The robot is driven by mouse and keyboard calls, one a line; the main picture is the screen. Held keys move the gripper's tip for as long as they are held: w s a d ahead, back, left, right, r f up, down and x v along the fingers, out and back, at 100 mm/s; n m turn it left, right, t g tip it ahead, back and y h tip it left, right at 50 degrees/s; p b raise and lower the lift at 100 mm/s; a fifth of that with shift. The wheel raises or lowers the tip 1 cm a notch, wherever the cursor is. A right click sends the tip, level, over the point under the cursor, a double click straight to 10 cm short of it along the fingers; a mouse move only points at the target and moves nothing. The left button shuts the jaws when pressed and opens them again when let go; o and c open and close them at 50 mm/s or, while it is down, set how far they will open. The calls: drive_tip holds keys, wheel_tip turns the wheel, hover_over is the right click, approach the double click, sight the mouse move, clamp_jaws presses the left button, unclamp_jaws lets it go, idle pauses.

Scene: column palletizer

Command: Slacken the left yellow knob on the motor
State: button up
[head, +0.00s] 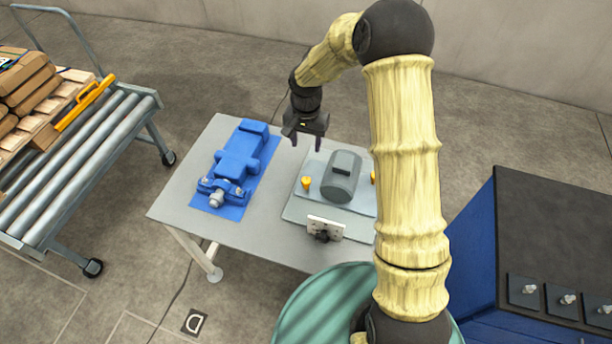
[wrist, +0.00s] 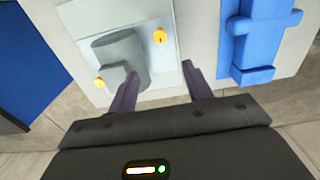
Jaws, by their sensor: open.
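The grey motor (head: 341,177) sits on a light plate (head: 296,211) on the table. Its left yellow knob (head: 306,183) stands upright left of the motor. The right yellow knob (head: 373,177) is partly hidden by my arm. In the wrist view, seen from the other side, the left knob (wrist: 159,36) shows right of the motor (wrist: 120,52), and the right knob (wrist: 98,82) shows left of it. My gripper (head: 306,142) is open and empty, pointing down above the table's back part. It is behind and above the left knob, apart from it.
A blue vise (head: 238,160) lies on a blue mat on the table's (head: 181,200) left side. A small bracket (head: 325,226) stands at the plate's front edge. A roller conveyor (head: 75,150) with boxes is at left, a blue cabinet (head: 480,250) at right.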

sight(306, 180)
wheel_tip(306, 180, down, 17)
drive_tip(key=p, duration=0.3)
drive_tip(key=shift+f, duration=0.2)
idle(0.5)
drive_tip(key=c, duration=1)
drive_tip(key=shift+o, duration=0.2)
